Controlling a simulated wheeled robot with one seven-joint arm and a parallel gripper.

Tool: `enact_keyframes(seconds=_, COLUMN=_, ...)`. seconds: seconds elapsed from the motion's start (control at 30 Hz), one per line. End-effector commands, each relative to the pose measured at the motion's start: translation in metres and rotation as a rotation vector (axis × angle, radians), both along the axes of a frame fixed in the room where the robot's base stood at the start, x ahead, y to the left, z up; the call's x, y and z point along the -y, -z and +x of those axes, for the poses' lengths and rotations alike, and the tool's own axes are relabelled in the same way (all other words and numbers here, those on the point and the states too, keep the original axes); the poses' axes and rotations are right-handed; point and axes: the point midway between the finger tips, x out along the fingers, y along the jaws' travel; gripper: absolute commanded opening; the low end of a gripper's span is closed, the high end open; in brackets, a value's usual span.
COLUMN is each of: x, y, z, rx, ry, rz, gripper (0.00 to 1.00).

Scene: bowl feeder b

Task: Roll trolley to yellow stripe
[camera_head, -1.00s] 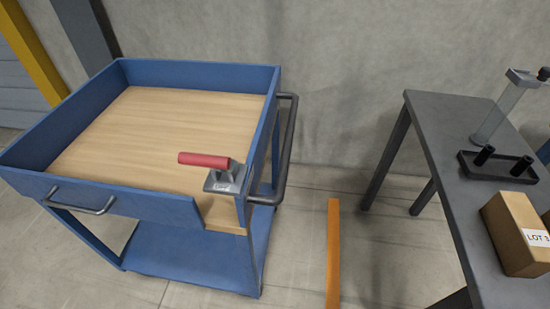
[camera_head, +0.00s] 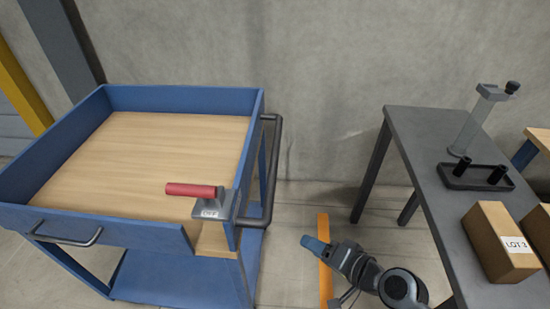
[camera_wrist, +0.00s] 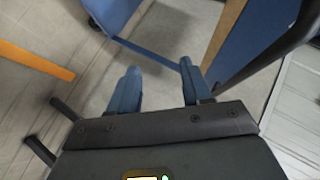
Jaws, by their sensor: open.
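The blue trolley (camera_head: 185,98) with a wooden top stands at the left in the head view. Its dark side handle (camera_head: 270,170) is on its right side. A red-handled part (camera_head: 190,190) on a grey labelled block sits at its front right corner. The orange-yellow stripe (camera_head: 324,224) lies on the floor to the right of the trolley, apart from it. My gripper (camera_head: 308,243) is low over the stripe, right of the handle, and hides part of the stripe. In the wrist view my gripper (camera_wrist: 158,72) is open and empty, with the dark handle (camera_wrist: 290,42) to the right of its fingers.
A grey table (camera_head: 420,150) at the right bears a black tray (camera_head: 475,178), a grey stand (camera_head: 475,120) and cardboard boxes (camera_head: 500,240). A concrete wall (camera_head: 330,80) is behind. A yellow post (camera_head: 20,85) stands at far left.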

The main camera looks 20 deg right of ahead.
Motion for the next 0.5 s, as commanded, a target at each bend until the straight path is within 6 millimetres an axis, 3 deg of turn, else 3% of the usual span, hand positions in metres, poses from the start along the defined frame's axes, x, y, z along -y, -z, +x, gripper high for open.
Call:
enact_keyframes(seconds=0.03, x=0.005, y=-0.011, z=0.025, rx=0.013, ry=-0.012, rz=0.054, gripper=0.48)
enact_keyframes(seconds=0.2, x=0.016, y=-0.048, z=0.089, rx=0.046, ry=-0.085, rz=0.236, gripper=0.48)
enact_keyframes(seconds=0.33, x=0.027, y=-0.082, z=0.124, rx=0.078, ry=-0.147, rz=0.341, gripper=0.48)
enact_keyframes(seconds=0.5, x=0.035, y=-0.112, z=0.147, rx=0.106, ry=-0.203, rz=0.416, gripper=0.48)
